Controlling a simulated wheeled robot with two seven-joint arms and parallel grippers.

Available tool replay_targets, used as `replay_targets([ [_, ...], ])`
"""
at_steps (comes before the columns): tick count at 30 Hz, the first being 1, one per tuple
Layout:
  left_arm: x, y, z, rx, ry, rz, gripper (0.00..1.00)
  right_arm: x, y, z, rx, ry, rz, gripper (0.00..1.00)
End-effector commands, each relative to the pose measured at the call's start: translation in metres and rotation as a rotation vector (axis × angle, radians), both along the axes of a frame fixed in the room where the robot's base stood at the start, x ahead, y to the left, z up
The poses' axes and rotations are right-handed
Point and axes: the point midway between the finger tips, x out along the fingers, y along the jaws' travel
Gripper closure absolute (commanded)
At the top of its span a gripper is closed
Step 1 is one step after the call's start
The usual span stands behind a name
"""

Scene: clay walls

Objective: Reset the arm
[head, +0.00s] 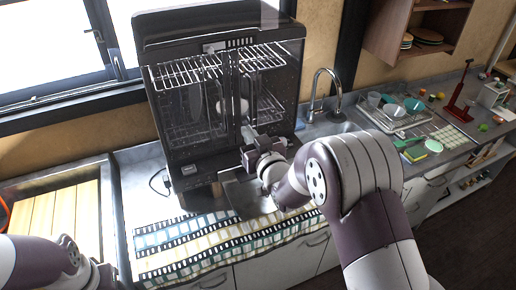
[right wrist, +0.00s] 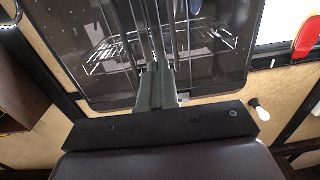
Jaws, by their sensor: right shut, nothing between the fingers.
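My right arm reaches from the lower right to the front of a dark cabinet with clear doors (head: 190,105). My right gripper (head: 248,135) is shut and empty, its fingers pointing at the middle of the doors, where the two door edges meet. In the right wrist view the closed fingers (right wrist: 158,88) stand in front of the cabinet (right wrist: 220,75); I cannot tell if they touch it. Part of my left arm shows at the lower left in the head view, but its gripper does not show.
The cabinet holds wire racks (head: 190,72) and stands on the counter. A patterned runner (head: 170,250) lies in front. To the right are a sink faucet (head: 325,85), a dish rack (head: 390,118) and a red upright tool (head: 457,105). A wall shelf (head: 395,35) hangs above.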

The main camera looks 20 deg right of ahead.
Motion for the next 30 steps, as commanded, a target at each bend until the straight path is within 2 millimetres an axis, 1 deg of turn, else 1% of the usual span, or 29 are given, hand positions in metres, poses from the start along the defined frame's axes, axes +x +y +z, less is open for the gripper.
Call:
replay_targets([
  [1,0.000,0.000,-0.007,0.000,0.000,0.000,1.00,-0.009,-0.002,-0.003,0.000,-0.002,-0.001,1.00],
  [3,0.000,0.000,-0.010,0.000,0.000,0.000,1.00,-0.020,-0.005,-0.001,0.000,-0.003,-0.002,1.00],
  [5,0.000,0.000,-0.011,0.000,0.000,0.000,1.00,-0.027,-0.007,-0.001,-0.001,-0.002,-0.001,1.00],
  [7,0.000,0.000,-0.011,0.000,0.000,0.000,1.00,-0.031,-0.008,0.000,-0.001,-0.001,0.000,1.00],
  [11,0.000,0.000,-0.011,0.000,0.000,0.000,1.00,-0.034,-0.008,0.000,-0.003,0.004,0.000,1.00],
  [13,0.000,0.000,-0.011,0.000,0.000,0.000,1.00,-0.034,-0.010,-0.013,-0.014,0.065,-0.010,1.00],
  [14,0.000,0.000,-0.011,0.000,0.000,0.000,1.00,-0.036,-0.012,-0.025,-0.019,0.123,-0.020,1.00],
  [15,0.000,0.000,-0.011,0.000,0.000,0.000,1.00,-0.044,-0.016,-0.047,-0.026,0.230,-0.040,1.00],
  [17,0.000,0.000,-0.011,0.000,0.000,0.000,1.00,-0.063,-0.024,-0.080,-0.037,0.445,-0.081,1.00],
  [18,0.000,0.000,-0.012,0.000,0.000,0.000,1.00,-0.083,-0.025,-0.100,-0.043,0.607,-0.101,1.00],
  [20,0.000,0.000,-0.015,0.000,0.000,0.000,1.00,-0.122,-0.023,-0.125,-0.044,0.858,-0.118,1.00],
  [21,0.000,0.000,-0.017,0.000,0.000,0.000,1.00,-0.152,-0.018,-0.136,-0.044,1.016,-0.120,1.00],
  [23,0.000,0.000,-0.020,0.000,0.000,0.000,1.00,-0.196,-0.008,-0.143,-0.041,1.232,-0.110,1.00],
  [24,0.000,0.000,-0.022,0.000,0.000,0.000,1.00,-0.220,-0.001,-0.143,-0.039,1.340,-0.098,1.00],
  [25,0.000,0.000,-0.023,0.000,0.000,0.000,1.00,-0.234,0.004,-0.142,-0.040,1.402,-0.089,1.00],
  [27,0.000,0.000,-0.025,0.000,0.000,0.000,1.00,-0.251,0.012,-0.138,-0.040,1.472,-0.070,1.00],
  [28,0.000,0.000,-0.026,0.000,0.000,0.000,1.00,-0.251,0.015,-0.136,-0.042,1.474,-0.064,1.00],
  [30,0.000,0.000,-0.027,0.000,0.000,0.000,1.00,-0.246,0.019,-0.133,-0.052,1.455,-0.051,1.00],
])
